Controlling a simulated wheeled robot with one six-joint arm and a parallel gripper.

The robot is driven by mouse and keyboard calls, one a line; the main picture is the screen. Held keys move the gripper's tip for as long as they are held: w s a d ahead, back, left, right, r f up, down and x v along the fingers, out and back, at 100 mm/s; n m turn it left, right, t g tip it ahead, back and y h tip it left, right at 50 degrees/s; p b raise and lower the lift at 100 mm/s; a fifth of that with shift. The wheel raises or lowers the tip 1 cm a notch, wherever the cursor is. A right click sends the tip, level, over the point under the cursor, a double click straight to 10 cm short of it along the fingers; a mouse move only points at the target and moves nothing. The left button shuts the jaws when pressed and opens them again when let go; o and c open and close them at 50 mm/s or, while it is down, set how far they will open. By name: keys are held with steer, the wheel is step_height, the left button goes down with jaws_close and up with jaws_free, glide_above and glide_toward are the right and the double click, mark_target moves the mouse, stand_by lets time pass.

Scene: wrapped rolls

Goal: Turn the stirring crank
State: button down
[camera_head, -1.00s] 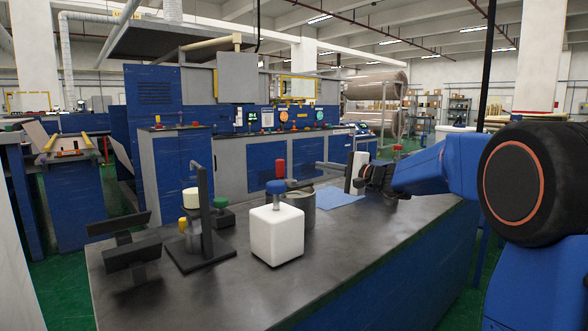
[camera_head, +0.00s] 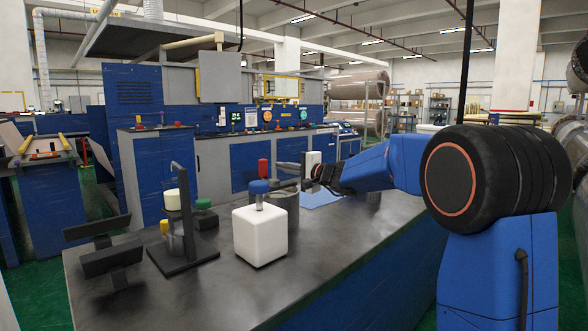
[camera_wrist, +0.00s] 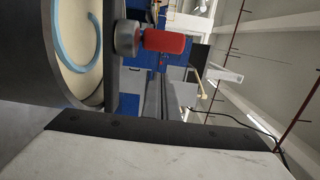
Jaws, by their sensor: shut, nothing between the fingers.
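The stirring crank has a red handle (camera_head: 263,166) standing up beside a grey pot (camera_head: 285,207), partly behind a white cube. A dark crank arm (camera_head: 284,184) lies across the pot's top. In the wrist view, the red handle (camera_wrist: 165,41) sits on a grey knob beside the pot's rim, and a blue ring shows on the pale surface inside the pot. My gripper (camera_head: 278,165) is shut and empty, its grey fingers pointing left just right of the handle. In the wrist view, the fingers (camera_wrist: 160,82) end close to the handle; contact is unclear.
The white cube (camera_head: 260,236) with a blue-topped knob stands in front of the pot. A dark stand (camera_head: 186,250) with small coloured parts is to its left. A blue sheet (camera_head: 322,199) lies beyond the pot.

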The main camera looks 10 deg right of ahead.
steer(key=shift+s+a+r, duration=0.1)
steer(key=shift+s+a, duration=0.25)
steer(key=shift+a, duration=0.3)
steer(key=shift+s+a+r, duration=0.1)
steer(key=shift+s+a, duration=0.2)
steer(key=shift+a, duration=0.3)
steer(key=n+g+y, duration=0.1)
steer(key=g+y, duration=0.1)
steer(key=n+y, duration=0.1)
steer(key=shift+w+a+f+n+g, duration=0.1)
steer(key=shift+w+a+n+g, duration=0.2)
steer(key=shift+g, duration=0.1)
steer(key=shift+a+n+g+y, duration=0.3)
steer(key=shift+n+g+y, duration=0.35)
steer(key=shift+g, duration=0.25)
steer(key=shift+s+a, duration=0.1)
steer(key=shift+a, duration=0.15)
steer(key=shift+d, duration=0.1)
steer(key=w+d, duration=0.1)
steer(key=d, duration=0.1)
steer(key=w+d, duration=0.1)
steer(key=shift+w+d, duration=0.35)
steer(key=shift+w, duration=0.05)
steer(key=v, duration=0.9)
